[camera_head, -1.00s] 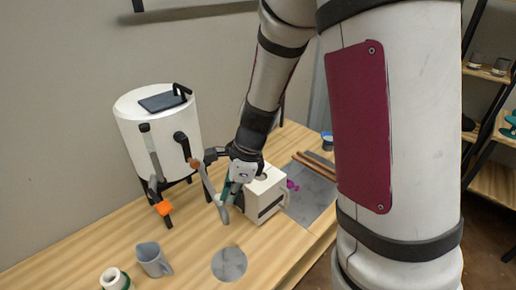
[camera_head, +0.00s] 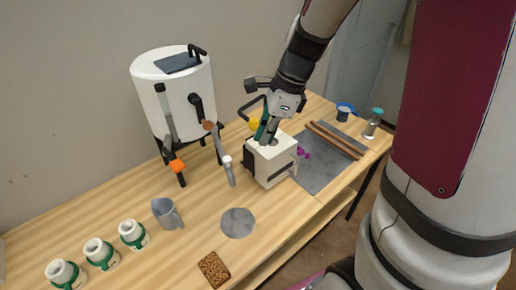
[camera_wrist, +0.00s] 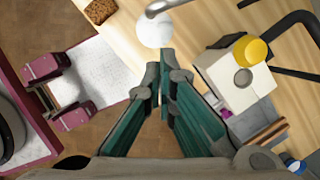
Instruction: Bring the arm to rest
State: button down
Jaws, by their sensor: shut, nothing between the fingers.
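My gripper (camera_head: 264,134) is in front of and above a white box (camera_head: 268,163) in the head view, with a dark arm link behind it. In the wrist view its teal-sided fingers (camera_wrist: 164,58) meet at the tips with nothing between them. The white box (camera_wrist: 224,88) has a round opening in its top and lies to the right of the fingers there. A yellow round piece (camera_wrist: 252,52) shows beside the opening. The fingers hang clear over the table edge and floor in the wrist view.
A white tank (camera_head: 175,90) on black legs stands left of the box. A grey slab (camera_head: 318,175) with wooden sticks is at right.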

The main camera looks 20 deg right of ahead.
jog(key=s+a+r+n+t+h+b, duration=0.3)
jog(key=s+r+n, duration=0.8)
jog(key=n, duration=1.1)
jog(key=shift+s+a+r+n+t, duration=0.3)
jog(key=shift+s+t, duration=0.3)
jog(key=shift+s, duration=0.15)
dwell(0.5)
